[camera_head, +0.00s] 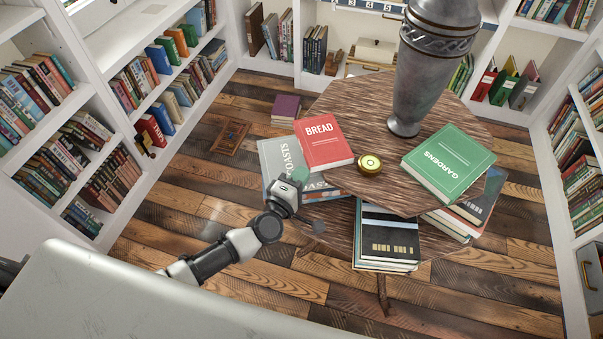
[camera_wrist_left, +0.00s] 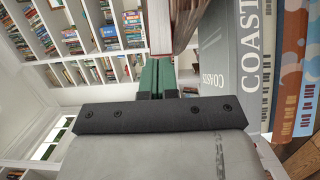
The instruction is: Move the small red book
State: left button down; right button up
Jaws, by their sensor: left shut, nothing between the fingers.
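The small red book (camera_head: 325,143), titled BREAD, lies flat near the left edge of the wooden table top (camera_head: 335,100). My left gripper (camera_head: 298,176) is just off the book's near left corner, with its green fingertips close to it. In the left wrist view the green fingers (camera_wrist_left: 157,76) are shut together with nothing between them, and the end of a book with pale pages stands just beyond their tips. I cannot tell whether they touch it. My right gripper is in neither view.
A grey COASTS book (camera_head: 275,157) lies lower, beside and below my left gripper. A round brass object (camera_head: 370,164), a green GARDENS book (camera_head: 448,162) and a tall metal vase (camera_head: 415,85) stand on the table. More books (camera_head: 388,236) lie on a lower tier. Bookshelves surround the floor.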

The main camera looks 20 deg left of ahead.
aim_at(319, 168)
pick_arm(q)
jog(key=shift+w, duration=0.1)
jog(key=shift+w+d, duration=0.5)
jog(key=shift+d, duration=0.35)
jog(key=shift+w+d, duration=0.5)
jog(key=shift+d, duration=0.35)
jog(key=shift+a, duration=0.1)
